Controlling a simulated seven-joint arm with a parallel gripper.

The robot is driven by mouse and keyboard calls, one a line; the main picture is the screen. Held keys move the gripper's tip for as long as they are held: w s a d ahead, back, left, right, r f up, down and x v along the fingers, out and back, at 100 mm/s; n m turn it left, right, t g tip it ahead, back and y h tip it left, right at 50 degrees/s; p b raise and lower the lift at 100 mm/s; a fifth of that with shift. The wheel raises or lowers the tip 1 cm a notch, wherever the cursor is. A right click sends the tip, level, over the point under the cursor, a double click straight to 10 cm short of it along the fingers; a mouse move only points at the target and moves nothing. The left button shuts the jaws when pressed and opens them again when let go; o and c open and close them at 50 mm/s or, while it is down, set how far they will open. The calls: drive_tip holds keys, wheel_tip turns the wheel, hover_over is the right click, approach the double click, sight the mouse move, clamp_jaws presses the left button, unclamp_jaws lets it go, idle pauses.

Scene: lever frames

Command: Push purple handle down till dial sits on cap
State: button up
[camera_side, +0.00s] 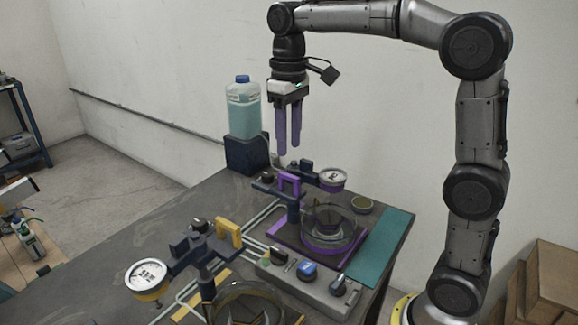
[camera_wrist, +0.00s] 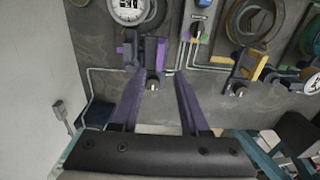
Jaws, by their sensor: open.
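The purple handle (camera_side: 290,184) stands up as a squared loop on a dark lever at the far part of the bench. It also shows in the wrist view (camera_wrist: 155,50), just beyond my fingers. A white-faced dial with a purple rim (camera_side: 332,178) is right of the handle, apparently raised above the bench; its face shows in the wrist view (camera_wrist: 128,9). A small olive round piece (camera_side: 363,204), possibly the cap, lies to the right, below the dial. My gripper (camera_side: 288,152) is open and empty, pointing down above the handle with a small gap. Its purple fingers frame the wrist view (camera_wrist: 157,80).
A second lever has a yellow handle (camera_side: 229,234) and its own dial (camera_side: 148,277) nearer the camera. A bottle (camera_side: 243,108) rises behind on a dark block.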

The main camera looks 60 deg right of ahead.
sight(289, 175)
wheel_tip(289, 175, down, 7)
drive_tip(key=shift+r, duration=0.15)
clamp_jaws()
idle(0.4)
drive_tip(key=shift+r, duration=0.1)
idle(1.0)
